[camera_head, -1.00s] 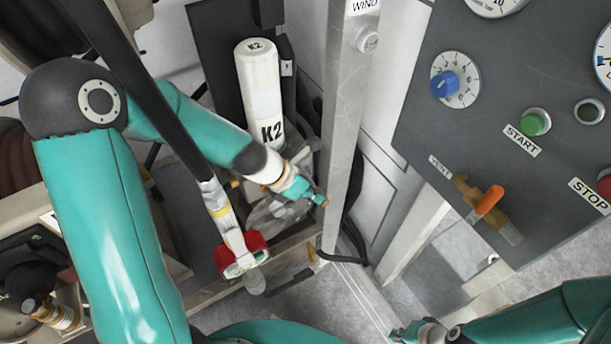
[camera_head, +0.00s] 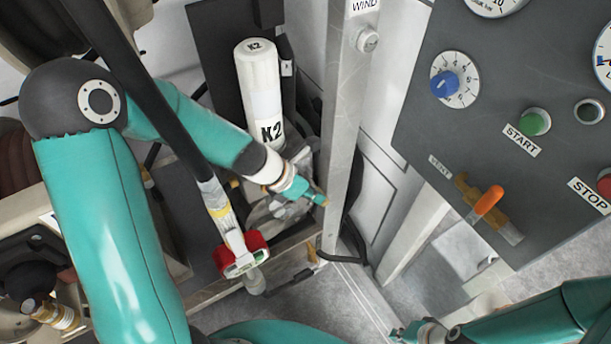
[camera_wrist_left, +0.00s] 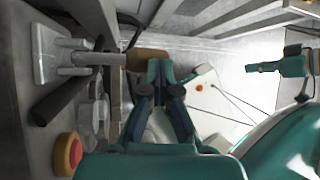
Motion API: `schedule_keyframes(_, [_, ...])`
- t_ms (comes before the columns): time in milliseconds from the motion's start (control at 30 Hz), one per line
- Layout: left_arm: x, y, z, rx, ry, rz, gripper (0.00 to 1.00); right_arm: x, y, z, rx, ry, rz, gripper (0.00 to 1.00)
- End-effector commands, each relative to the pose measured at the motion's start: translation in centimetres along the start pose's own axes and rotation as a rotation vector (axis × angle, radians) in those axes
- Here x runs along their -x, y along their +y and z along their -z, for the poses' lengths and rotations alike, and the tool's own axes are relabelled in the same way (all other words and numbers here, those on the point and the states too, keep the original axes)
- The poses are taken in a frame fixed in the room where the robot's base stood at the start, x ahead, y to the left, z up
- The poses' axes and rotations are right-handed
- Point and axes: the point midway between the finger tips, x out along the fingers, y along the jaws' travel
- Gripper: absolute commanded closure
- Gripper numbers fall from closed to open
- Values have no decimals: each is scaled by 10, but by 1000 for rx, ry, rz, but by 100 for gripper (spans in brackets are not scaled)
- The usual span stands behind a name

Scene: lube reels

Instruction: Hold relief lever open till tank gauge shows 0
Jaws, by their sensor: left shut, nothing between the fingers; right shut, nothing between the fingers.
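A lever with an orange handle (camera_head: 488,200) sits on a brass valve (camera_head: 470,190) low on the grey control panel, beside a small label too blurred to read surely. A gauge (camera_head: 604,60) is cut off by the right edge and another (camera_head: 497,5) by the top edge; I cannot tell which is the tank gauge or read a value. My left gripper (camera_head: 323,201) is shut and empty by the metal post, well left of the lever; it also shows in the left wrist view (camera_wrist_left: 165,66). My right gripper (camera_head: 396,334) is shut and empty, low in the picture, below the lever and apart from it.
The panel also bears a blue knob (camera_head: 445,84), a green START button (camera_head: 534,122) and a red STOP button (camera_head: 605,185). A metal post (camera_head: 345,120) stands between the panel and a white K2 cylinder (camera_head: 260,90). A hose nozzle with a red guard (camera_head: 240,255) hangs left of my left gripper.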

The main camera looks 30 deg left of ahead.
Motion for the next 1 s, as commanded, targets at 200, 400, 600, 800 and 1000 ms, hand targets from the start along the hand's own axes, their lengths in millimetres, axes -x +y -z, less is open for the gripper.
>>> schedule_keyframes(200, [3,0,-2,1,0,-1,100,3,-1,0,0,0,0,100])
schedule_keyframes(400, [10,-2,-6,1,0,-1,100,12,-4,0,0,0,0,100])
schedule_keyframes(600, [14,-3,-9,2,0,-1,100,17,-6,0,0,0,0,100])
schedule_keyframes(800, [13,-3,-8,2,0,0,100,16,-6,0,0,0,0,100])
schedule_keyframes(1000, [17,-4,-9,1,0,0,100,19,-7,0,0,0,0,100])
